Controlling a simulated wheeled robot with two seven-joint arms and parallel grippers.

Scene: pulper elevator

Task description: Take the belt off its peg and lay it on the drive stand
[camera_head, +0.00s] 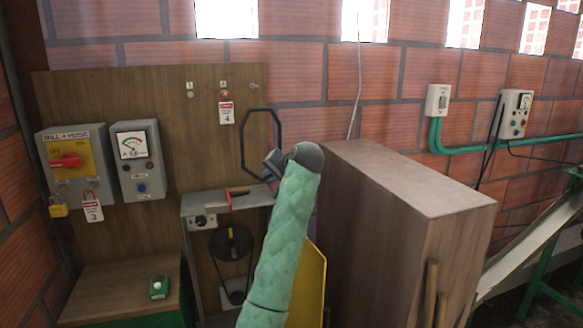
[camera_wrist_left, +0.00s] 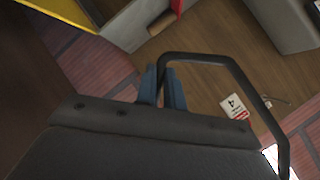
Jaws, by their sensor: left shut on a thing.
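The belt (camera_head: 247,140) is a stiff black many-sided loop, held upright in front of the wooden board. My left gripper (camera_head: 271,165) is shut on its lower part. The left wrist view shows the belt (camera_wrist_left: 215,60) rising from between the blue fingers (camera_wrist_left: 163,92). The belt hangs clear of the peg (camera_head: 254,86) on the board above it. The drive stand (camera_head: 228,198) is a grey stand below and left of the gripper, with a dark pulley (camera_head: 231,243) under its top. My left arm hides its right part. My right gripper is out of view.
A tall wooden cabinet (camera_head: 400,185) stands close right of my arm, with a yellow panel (camera_head: 312,280) beside it. A red-handled tool (camera_head: 237,191) is on the stand top. Switch boxes (camera_head: 72,165) and a low wooden table (camera_head: 115,290) are left.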

